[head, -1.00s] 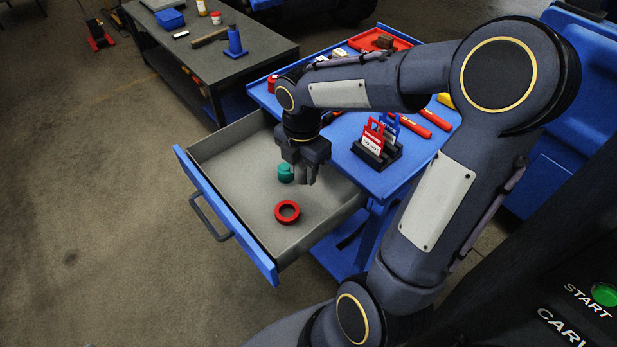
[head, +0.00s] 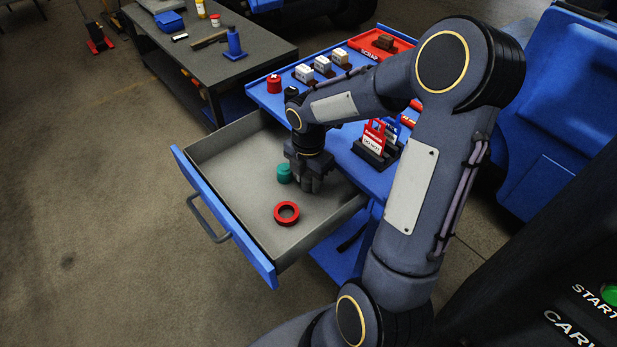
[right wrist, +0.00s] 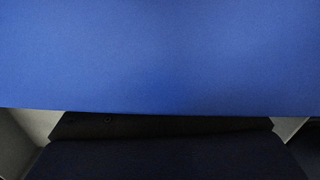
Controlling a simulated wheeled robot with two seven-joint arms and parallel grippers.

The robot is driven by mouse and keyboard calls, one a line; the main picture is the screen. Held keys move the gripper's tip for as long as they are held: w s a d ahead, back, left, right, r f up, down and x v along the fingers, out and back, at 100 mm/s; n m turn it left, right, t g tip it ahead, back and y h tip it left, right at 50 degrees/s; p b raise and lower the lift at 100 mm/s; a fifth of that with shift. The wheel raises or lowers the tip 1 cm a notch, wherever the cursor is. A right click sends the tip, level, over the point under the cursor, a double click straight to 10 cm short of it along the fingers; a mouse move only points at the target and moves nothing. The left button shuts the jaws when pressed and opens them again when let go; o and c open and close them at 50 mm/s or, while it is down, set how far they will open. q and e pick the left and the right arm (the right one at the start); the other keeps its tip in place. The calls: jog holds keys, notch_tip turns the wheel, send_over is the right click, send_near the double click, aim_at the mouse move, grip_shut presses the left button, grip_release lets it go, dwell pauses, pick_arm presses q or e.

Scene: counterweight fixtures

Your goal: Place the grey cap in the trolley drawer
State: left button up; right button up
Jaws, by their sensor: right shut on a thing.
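The trolley drawer (head: 228,174) is pulled open in the head view, with a grey inside and a blue front. My right gripper (head: 312,188) points down inside the drawer, low near its floor and close to the trolley side. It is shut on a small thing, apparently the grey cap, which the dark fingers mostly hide. A teal cylinder (head: 284,173) stands on the drawer floor just left of the fingers, and a red ring (head: 287,213) lies nearer the front. In the right wrist view, the blue trolley (right wrist: 160,55) fills the top and the fingertips do not show. My left gripper is not in view.
The blue trolley top (head: 268,100) carries a red pot (head: 274,84), several small blocks, a red tray (head: 383,44) and a black rack with red tags (head: 375,140), close behind my right wrist. A dark workbench (head: 215,68) stands behind. The drawer's left half is clear.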

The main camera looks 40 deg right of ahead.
jog(key=shift+f, duration=0.25)
jog(key=o, duration=0.4)
jog(key=shift+r, duration=0.1)
